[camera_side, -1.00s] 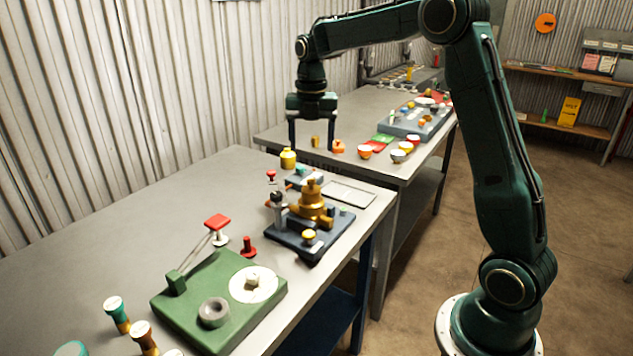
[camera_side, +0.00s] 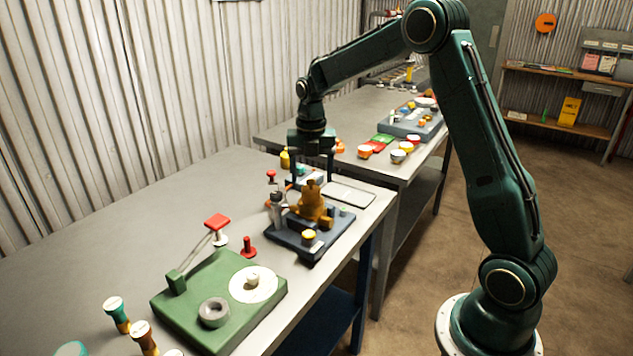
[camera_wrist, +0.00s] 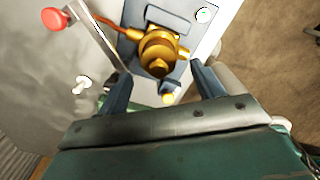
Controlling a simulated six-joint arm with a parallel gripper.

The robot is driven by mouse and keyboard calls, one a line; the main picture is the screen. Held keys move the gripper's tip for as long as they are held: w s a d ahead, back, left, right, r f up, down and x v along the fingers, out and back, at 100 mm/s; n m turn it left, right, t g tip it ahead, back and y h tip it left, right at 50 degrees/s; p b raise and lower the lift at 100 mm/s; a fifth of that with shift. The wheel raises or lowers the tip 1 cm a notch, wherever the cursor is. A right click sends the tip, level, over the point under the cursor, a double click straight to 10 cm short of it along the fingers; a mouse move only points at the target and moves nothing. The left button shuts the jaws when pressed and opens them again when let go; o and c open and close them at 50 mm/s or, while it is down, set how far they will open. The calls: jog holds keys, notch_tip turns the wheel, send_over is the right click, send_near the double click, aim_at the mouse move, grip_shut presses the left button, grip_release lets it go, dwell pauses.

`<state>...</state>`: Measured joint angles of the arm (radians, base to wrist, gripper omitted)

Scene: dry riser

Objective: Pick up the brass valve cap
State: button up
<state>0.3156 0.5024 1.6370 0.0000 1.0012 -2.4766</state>
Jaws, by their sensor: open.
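The brass valve cap (camera_side: 312,186) appears as the stepped top of the brass valve body (camera_side: 311,206), which stands upright on a dark blue base (camera_side: 292,239). In the wrist view its round brass top (camera_wrist: 157,50) is seen from above, near the upper middle. My gripper (camera_side: 313,178) points down over the valve, and its fingers partly overlap the area behind the cap in the side view. In the wrist view my gripper (camera_wrist: 160,72) is open, with fingers to the left and right and nothing held. Contact with the cap cannot be told.
A red knob (camera_side: 271,175) and a yellow-topped bottle (camera_side: 285,160) stand left of and behind the valve. A green fixture (camera_side: 205,285) is nearer the camera. The left bench surface is mostly clear.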

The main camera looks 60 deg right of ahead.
aim_at(311, 180)
jog(key=shift+w+f, duration=0.1)
jog(key=shift+f, duration=2.45)
jog(key=shift+c, duration=0.2)
jog(key=c, duration=1.1)
